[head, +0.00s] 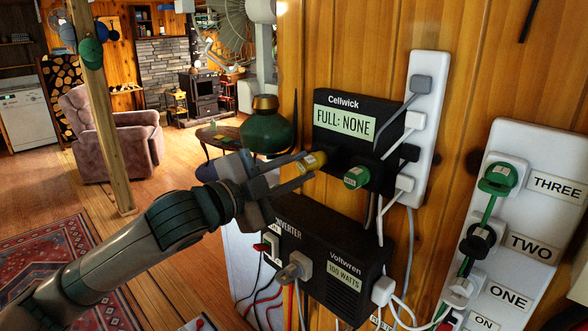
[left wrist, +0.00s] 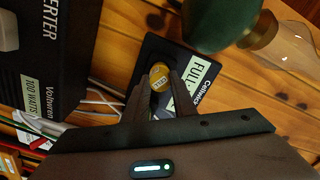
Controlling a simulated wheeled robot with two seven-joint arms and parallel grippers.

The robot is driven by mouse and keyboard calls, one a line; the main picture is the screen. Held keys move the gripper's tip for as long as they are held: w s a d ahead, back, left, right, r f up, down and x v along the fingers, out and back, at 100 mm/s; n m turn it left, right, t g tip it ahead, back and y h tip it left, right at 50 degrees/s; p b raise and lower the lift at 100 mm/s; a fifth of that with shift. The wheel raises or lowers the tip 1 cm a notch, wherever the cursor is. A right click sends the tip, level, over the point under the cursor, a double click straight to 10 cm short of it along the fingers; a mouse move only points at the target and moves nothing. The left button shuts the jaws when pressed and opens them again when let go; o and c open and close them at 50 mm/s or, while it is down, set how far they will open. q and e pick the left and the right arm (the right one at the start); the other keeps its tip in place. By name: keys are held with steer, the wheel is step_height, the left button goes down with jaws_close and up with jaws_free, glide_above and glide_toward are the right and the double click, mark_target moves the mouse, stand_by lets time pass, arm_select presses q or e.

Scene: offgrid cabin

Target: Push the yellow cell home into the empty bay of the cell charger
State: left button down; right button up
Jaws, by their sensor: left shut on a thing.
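The cell charger (head: 364,106) is a black box marked Cellwick on the plank wall, with a label reading FULL: NONE. A green cell (head: 356,178) sticks out of its lower front. The yellow cell (head: 313,161) is at the charger's lower left, left of the green one. My left gripper (head: 303,166) reaches in from the left, shut on the yellow cell. In the left wrist view the yellow cell's round end (left wrist: 159,75) shows between the fingertips (left wrist: 159,88), against the charger (left wrist: 154,50). The empty bay is hidden, so how deep the cell sits I cannot tell. My right gripper is not in view.
A black Voltwren inverter (head: 320,245) with plugs sits just below the charger. A white power strip (head: 424,110) with cords is close on its right, and a larger numbered strip (head: 500,230) stands further right. A green lamp (head: 267,133) stands left of the charger.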

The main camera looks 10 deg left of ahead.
arm_select(q)
steer(key=shift+p+x, duration=0.3)
steer(key=shift+x, duration=0.55)
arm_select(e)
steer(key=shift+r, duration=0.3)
arm_select(q)
steer(key=c, duration=1.4)
jaws_free()
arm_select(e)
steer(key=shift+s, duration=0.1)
